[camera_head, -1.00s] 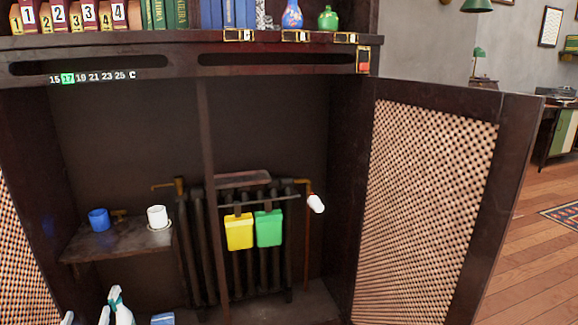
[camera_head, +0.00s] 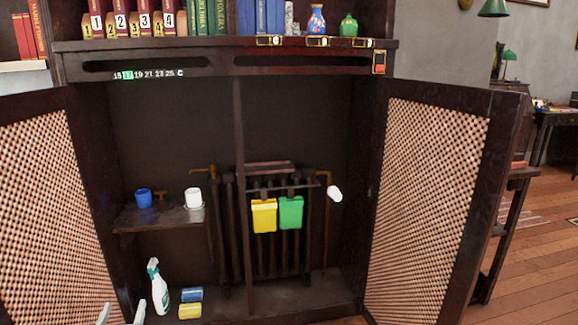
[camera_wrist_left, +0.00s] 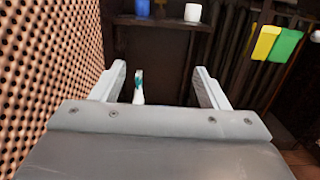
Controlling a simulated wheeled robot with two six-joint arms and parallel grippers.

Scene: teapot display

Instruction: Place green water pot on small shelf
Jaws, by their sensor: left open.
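The green water pot (camera_head: 291,212) hangs on the radiator inside the open cabinet, right beside a yellow pot (camera_head: 264,215); it also shows in the left wrist view (camera_wrist_left: 285,46). The small shelf (camera_head: 160,220) is at the cabinet's left inner side. It bears a blue cup (camera_head: 143,198) and a white cup (camera_head: 194,197). My left gripper (camera_head: 122,313) shows at the lower left, its fingers apart. In the left wrist view the gripper (camera_wrist_left: 160,83) is open and holds nothing; it is well apart from the green pot. My right gripper is not in view.
A spray bottle (camera_head: 159,288) stands on the cabinet floor near my left gripper, beside blue (camera_head: 191,294) and yellow (camera_head: 190,311) blocks. Latticed doors (camera_head: 430,200) stand open on both sides. A vertical post (camera_head: 241,150) divides the opening. A white knob (camera_head: 335,193) is right of the radiator.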

